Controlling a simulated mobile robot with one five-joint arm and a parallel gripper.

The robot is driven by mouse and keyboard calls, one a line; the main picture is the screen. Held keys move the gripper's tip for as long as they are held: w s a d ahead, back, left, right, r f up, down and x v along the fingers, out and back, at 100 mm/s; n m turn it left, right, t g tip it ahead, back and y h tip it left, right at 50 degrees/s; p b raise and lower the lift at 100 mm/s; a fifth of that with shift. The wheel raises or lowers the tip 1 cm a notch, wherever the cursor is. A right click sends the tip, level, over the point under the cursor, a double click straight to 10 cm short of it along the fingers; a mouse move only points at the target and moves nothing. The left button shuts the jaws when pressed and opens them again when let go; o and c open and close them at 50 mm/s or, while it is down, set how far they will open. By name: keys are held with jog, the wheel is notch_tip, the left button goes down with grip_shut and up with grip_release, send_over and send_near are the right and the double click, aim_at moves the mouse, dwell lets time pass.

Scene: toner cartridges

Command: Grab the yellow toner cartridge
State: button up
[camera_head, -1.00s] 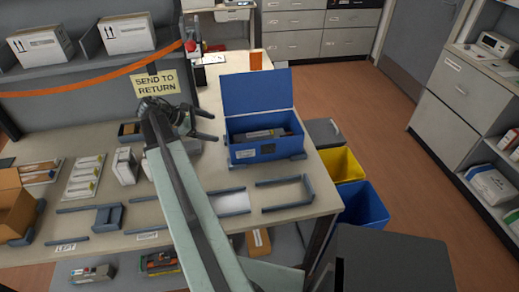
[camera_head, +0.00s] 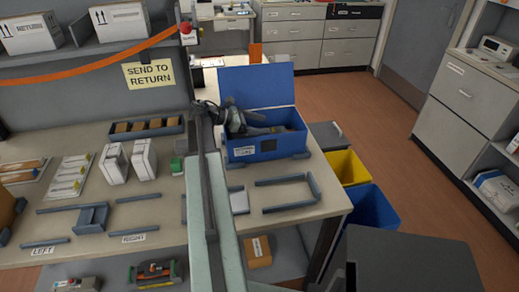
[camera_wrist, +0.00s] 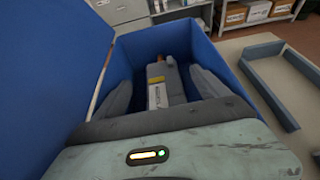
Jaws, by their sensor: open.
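A blue box (camera_head: 270,146) with its lid raised stands on the right part of the bench. My gripper (camera_wrist: 160,82) is open, with one finger on each side of this cartridge. I cannot tell how deep the fingers reach or whether they touch it. In the head view my gripper (camera_head: 246,114) is at the box opening and hides part of the contents.
The raised lid (camera_wrist: 50,70) rises close at the left in the wrist view. A grey U-shaped frame (camera_head: 285,194) lies in front of the box. White cartons (camera_head: 144,158) stand to the left. Yellow (camera_head: 347,168) and blue (camera_head: 370,212) bins stand beyond the bench's right edge.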

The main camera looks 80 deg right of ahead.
aim_at(277, 131)
jog(key=shift+r+x, duration=0.2)
jog(key=shift+x, duration=0.75)
jog(key=b+x, duration=0.2)
jog(key=x, duration=0.3)
grip_shut()
